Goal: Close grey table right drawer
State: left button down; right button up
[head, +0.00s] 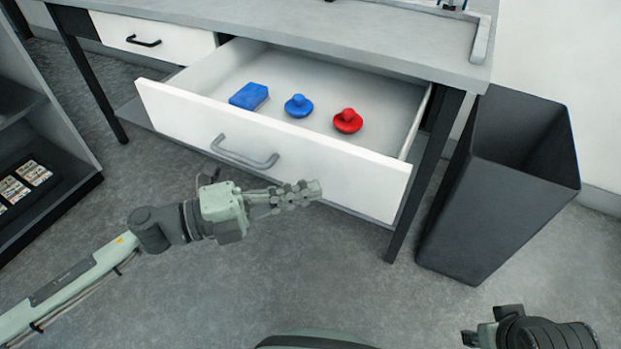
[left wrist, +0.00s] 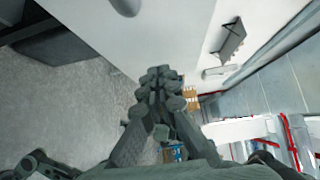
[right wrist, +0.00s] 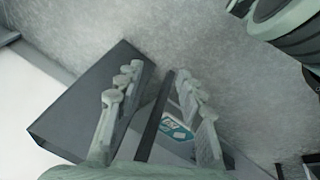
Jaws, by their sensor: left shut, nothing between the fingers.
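The right drawer of the grey table (head: 330,33) is pulled out, its white front (head: 340,178) facing me with a grey bar handle (head: 245,155). Inside lie a blue block (head: 249,96), a blue knobbed piece (head: 298,106) and a red knobbed piece (head: 348,121). My left gripper (head: 308,191) is shut and empty, to the right of and below the handle, in front of the drawer front. I cannot tell whether it touches it. Its closed fingers show in the left wrist view (left wrist: 161,82). My right gripper (right wrist: 160,82) is open and empty, partly visible at the lower right of the head view.
A dark grey bin (head: 480,215) stands right of the table, near its dark leg. The left drawer (head: 155,38) is shut. A dark shelf unit (head: 60,190) with small items is at the left. The floor in front is clear.

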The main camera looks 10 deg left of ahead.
pick_arm(q)
jog(key=shift+w+d, duration=0.2)
jog(key=shift+w, duration=0.3)
jog(key=shift+w+d, duration=0.15)
jog(key=shift+w, duration=0.35)
pick_arm(e)
jog(key=shift+f, duration=0.25)
